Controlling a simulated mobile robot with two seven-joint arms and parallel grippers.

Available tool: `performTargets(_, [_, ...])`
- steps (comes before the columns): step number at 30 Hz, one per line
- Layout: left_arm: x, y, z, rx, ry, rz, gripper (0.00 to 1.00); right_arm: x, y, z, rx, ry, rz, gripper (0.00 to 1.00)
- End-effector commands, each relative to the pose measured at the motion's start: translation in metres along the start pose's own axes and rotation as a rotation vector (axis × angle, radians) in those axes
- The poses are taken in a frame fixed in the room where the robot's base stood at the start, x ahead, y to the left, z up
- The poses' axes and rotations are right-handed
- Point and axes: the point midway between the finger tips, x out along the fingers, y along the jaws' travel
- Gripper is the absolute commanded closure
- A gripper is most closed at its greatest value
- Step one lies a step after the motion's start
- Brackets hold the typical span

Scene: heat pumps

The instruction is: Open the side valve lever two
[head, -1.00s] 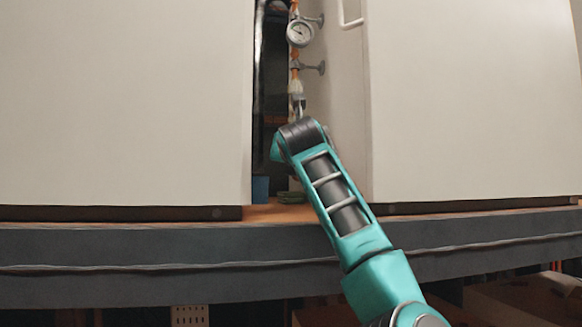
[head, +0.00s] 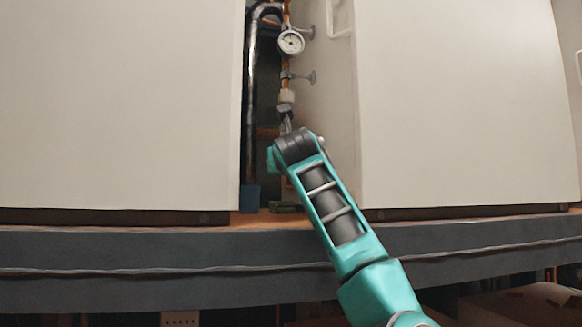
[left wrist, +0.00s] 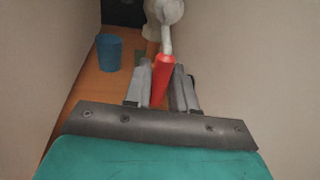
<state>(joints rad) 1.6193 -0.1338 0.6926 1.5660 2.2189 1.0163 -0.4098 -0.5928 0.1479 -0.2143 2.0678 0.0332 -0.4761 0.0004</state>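In the left wrist view a red lever (left wrist: 160,80) points toward me from a pale valve fitting (left wrist: 168,12). My left gripper (left wrist: 162,72) has one grey finger on each side of the red lever, very close to it. I cannot tell if both fingers press on it. In the head view an arm reaches into the gap between two white cabinets, and its wrist (head: 298,147) hides most of the gripper. A copper pipe with a gauge (head: 291,42) and a pale fitting (head: 287,96) runs above the wrist. My right gripper is not in view.
White cabinets stand left (head: 120,110) and right (head: 460,110) of the narrow gap. A blue cup (left wrist: 109,52) stands on the orange floor of the gap, left of the gripper. A dark bent pipe (head: 252,100) runs at the left of the gap.

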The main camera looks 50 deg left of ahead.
Motion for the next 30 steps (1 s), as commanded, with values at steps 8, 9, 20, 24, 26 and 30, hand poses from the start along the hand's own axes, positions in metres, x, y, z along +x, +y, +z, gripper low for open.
performTargets(8, [0.0, 0.0, 0.0, 0.004, -0.001, 0.001, 0.59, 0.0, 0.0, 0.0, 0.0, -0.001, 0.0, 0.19])
performTargets(9, [0.0, 0.0, 0.0, 0.005, -0.001, 0.001, 0.59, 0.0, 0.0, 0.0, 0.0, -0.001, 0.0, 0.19])
performTargets(20, [-0.035, -0.001, 0.0, 0.003, -0.005, 0.0, 0.59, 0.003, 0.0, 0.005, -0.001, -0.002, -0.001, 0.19])
performTargets(24, [-0.068, -0.001, 0.0, 0.003, -0.005, -0.001, 0.59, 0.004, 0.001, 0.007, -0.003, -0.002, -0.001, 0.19])
performTargets(26, [-0.081, -0.001, -0.001, 0.003, -0.003, -0.001, 0.59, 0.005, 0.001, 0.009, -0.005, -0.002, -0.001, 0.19])
performTargets(30, [-0.107, -0.001, -0.001, 0.003, -0.003, -0.002, 0.59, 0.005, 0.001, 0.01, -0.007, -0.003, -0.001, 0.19])
